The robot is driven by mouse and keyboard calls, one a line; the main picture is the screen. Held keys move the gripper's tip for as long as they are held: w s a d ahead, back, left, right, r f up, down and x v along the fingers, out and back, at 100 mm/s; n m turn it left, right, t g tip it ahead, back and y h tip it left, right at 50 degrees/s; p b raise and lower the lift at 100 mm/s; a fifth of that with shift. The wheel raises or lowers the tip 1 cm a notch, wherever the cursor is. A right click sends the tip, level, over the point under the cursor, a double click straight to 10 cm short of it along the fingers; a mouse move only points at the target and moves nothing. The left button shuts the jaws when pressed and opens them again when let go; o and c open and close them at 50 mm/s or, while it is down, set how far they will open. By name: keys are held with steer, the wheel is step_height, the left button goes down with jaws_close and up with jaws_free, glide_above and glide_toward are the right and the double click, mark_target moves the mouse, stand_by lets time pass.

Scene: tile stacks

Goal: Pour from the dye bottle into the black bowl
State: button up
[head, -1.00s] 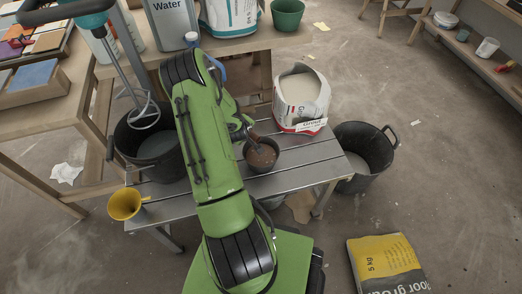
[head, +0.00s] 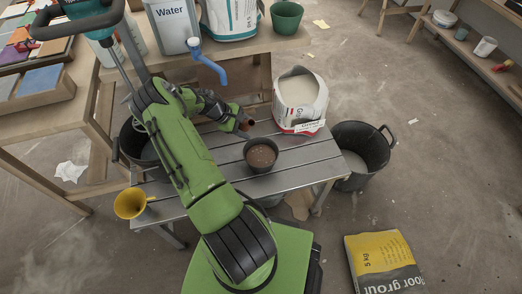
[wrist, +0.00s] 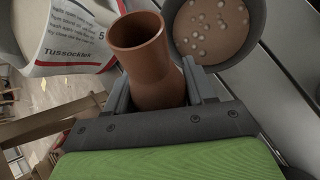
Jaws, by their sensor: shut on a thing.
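My gripper (head: 243,128) is shut on the brown dye bottle (wrist: 150,65), which also shows as a small brown shape in the head view (head: 250,122). The bottle's open mouth shows in the wrist view; its contents are too dark to see. The black bowl (head: 249,160) stands on the grey slatted bench, to the right of and nearer than my gripper in the head view. It holds brown liquid with pale spots on top. In the wrist view the bowl (wrist: 258,35) is right of the bottle, and the two are apart.
An open white bag (head: 300,95) stands behind the bowl on the bench (head: 305,168). A black bucket (head: 365,150) is on the floor at right. A yellow funnel (head: 131,203) is at the bench's left end. Another dark bucket (head: 130,140) stands partly behind my arm.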

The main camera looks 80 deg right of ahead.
steer(key=b, duration=0.1)
steer(key=f+g, duration=0.1)
steer(key=f+b, duration=0.1)
steer(key=shift+w+d+n+y+b, duration=0.15)
steer(key=shift+w+n+y+b, duration=0.15)
steer(key=shift+y+b, duration=0.1)
steer(key=shift+w+d+r+g+b, duration=0.15)
steer(key=shift+r+g+b, duration=0.05)
steer(key=shift+g+b, duration=0.6)
steer(key=r+g, duration=0.1)
steer(key=r+n+g+y, duration=0.1)
steer(key=r+g, duration=0.1)
steer(key=shift+w+d+r+n+g, duration=0.2)
steer(key=shift+w+r+n+g, duration=0.1)
steer(key=shift+w+n+g, duration=0.1)
step_height(320, 180, up, 6)
steer(key=p, duration=0.3)
steer(key=shift+f+p, duration=0.25)
steer(key=shift+p, duration=0.15)
steer(key=shift+f, duration=0.15)
